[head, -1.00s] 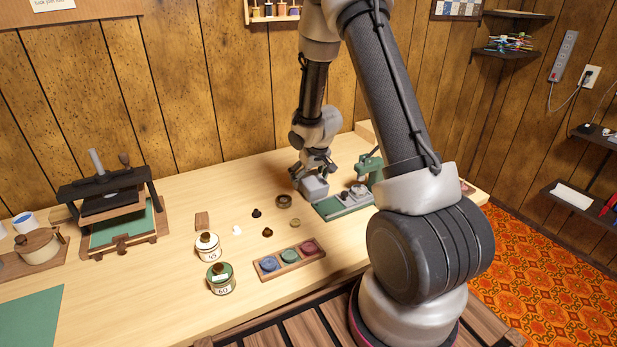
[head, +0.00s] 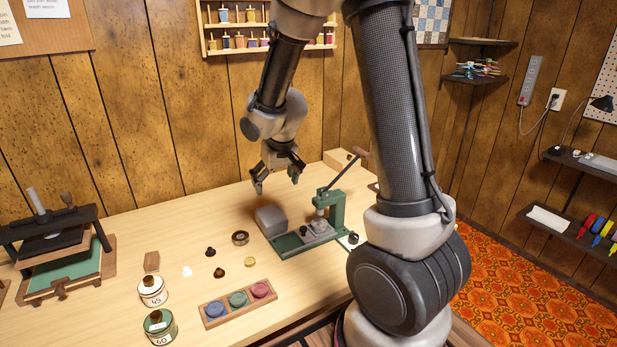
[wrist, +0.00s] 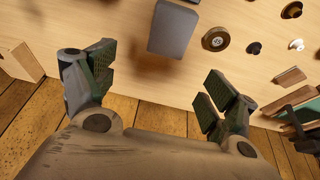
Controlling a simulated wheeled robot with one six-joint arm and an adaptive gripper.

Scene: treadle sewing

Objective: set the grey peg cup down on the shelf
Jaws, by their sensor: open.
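A smooth grey block-like object (head: 271,220) stands on the table against the left end of the green press. It is the only thing here that could be the grey peg cup, but no opening shows. It also shows in the wrist view (wrist: 174,28), beyond the fingers. My gripper (head: 276,182) is open and empty above and behind it, not touching it. In the wrist view my fingers (wrist: 157,82) are spread apart with bare table between them. Dark shelves hang at the right: a corner shelf (head: 465,79), and a lower one (head: 572,228) with markers.
The green press (head: 320,225) with its raised lever stands right of the grey object. A wooden tray of coloured discs (head: 238,303), several small buttons and two labelled jars (head: 152,291) lie in front. A wooden block (head: 342,160) is at the back. The table's back left is clear.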

